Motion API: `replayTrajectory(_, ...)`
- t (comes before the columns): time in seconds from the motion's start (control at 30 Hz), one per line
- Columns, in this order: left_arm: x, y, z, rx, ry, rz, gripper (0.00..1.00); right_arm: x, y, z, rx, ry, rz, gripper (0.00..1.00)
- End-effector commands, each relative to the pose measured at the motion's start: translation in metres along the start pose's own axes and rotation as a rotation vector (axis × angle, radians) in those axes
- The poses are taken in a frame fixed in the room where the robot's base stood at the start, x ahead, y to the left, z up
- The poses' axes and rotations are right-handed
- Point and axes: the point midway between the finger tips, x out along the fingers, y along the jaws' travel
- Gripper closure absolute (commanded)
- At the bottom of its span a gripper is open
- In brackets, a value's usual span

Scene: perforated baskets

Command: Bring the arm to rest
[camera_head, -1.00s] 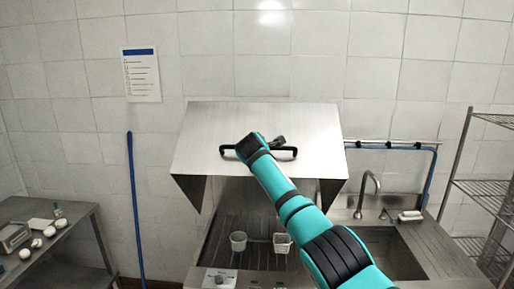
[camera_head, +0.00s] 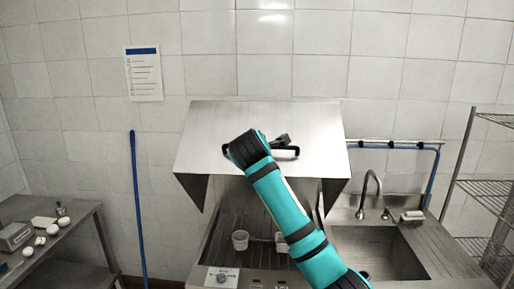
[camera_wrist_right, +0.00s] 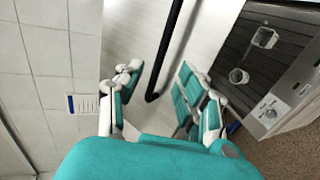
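My right arm (camera_head: 277,200), teal with black joints, rises from the bottom edge right of centre in the head view. Its wrist end is in front of the black handle (camera_head: 286,153) on the steel hood (camera_head: 210,135). The wrist mostly hides my right gripper there. In the right wrist view my right gripper (camera_wrist_right: 159,80) is open, with its teal and white fingers spread apart. The black handle (camera_wrist_right: 172,50) shows between and beyond the fingers, and nothing is gripped. My left gripper is not in view.
Below the hood, a white perforated basket (camera_head: 240,240) stands on a dark ribbed surface, with another (camera_head: 281,242) partly behind my arm. A sink (camera_head: 375,250) and wire shelf (camera_head: 487,188) are right. A side table (camera_head: 75,240) with several small items is left.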

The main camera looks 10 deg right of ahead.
Motion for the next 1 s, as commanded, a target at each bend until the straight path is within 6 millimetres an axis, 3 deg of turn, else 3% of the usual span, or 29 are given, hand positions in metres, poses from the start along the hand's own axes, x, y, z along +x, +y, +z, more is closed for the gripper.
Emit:
replayTrajectory(0.43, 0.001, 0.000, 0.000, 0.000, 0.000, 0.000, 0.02, -0.005, -0.003, 0.000, 0.000, 0.000, -0.003, 0.62)
replayTrajectory(0.57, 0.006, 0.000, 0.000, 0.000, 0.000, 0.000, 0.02, 0.011, -0.034, 0.000, 0.013, 0.004, -0.037, 0.62)
replayTrajectory(0.67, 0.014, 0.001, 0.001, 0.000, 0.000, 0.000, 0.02, 0.036, -0.088, 0.001, 0.042, 0.013, -0.095, 0.62)
replayTrajectory(0.8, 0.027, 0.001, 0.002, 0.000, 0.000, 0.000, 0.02, 0.072, -0.190, 0.005, 0.107, 0.024, -0.199, 0.62)
replayTrajectory(1.0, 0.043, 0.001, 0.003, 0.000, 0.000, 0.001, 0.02, 0.102, -0.340, 0.017, 0.212, 0.022, -0.346, 0.62)
